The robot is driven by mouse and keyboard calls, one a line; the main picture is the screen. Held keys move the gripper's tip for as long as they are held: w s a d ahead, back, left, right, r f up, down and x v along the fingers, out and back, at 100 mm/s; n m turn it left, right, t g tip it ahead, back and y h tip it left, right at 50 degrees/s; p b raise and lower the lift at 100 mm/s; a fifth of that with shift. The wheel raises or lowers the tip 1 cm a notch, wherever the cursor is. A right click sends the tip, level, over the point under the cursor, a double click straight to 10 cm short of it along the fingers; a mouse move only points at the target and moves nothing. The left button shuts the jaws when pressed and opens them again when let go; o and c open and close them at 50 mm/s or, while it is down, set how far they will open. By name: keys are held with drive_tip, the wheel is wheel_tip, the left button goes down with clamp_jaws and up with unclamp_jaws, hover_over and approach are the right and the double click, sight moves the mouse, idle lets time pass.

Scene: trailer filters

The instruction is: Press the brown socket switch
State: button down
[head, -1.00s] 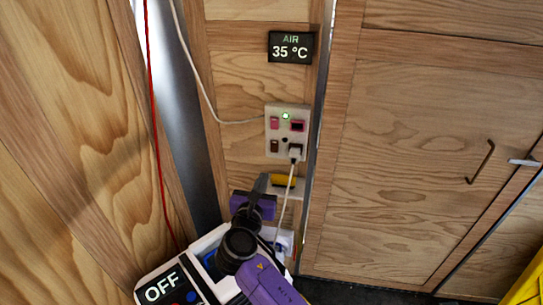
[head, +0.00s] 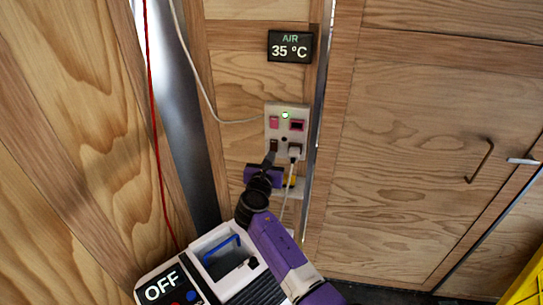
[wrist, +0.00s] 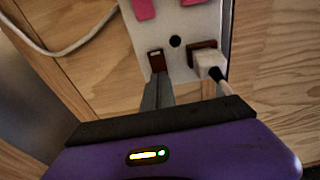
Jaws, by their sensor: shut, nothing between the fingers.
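The brown socket switch (head: 274,146) is at the lower left of the white socket panel (head: 270,125). In the wrist view the brown switch (wrist: 155,60) shows just beyond the fingertips, its lower part hidden by them. My gripper (head: 271,157) is shut and empty, its tips right at the switch's lower edge. In the wrist view my gripper (wrist: 160,78) points up at the switch; I cannot tell whether it touches. A white plug (head: 294,150) sits in the dark socket right of the switch.
A white cable (head: 205,92) runs in from the left. A wooden door (head: 430,130) is at the right.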

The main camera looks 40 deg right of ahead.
drive_tip(key=shift+x, duration=0.85)
drive_tip(key=shift+w+d, duration=0.1)
drive_tip(key=s+a+f, duration=0.2)
drive_tip(key=s+a, duration=0.6)
drive_tip(key=a, duration=0.3)
drive_tip(key=shift+s, duration=0.3)
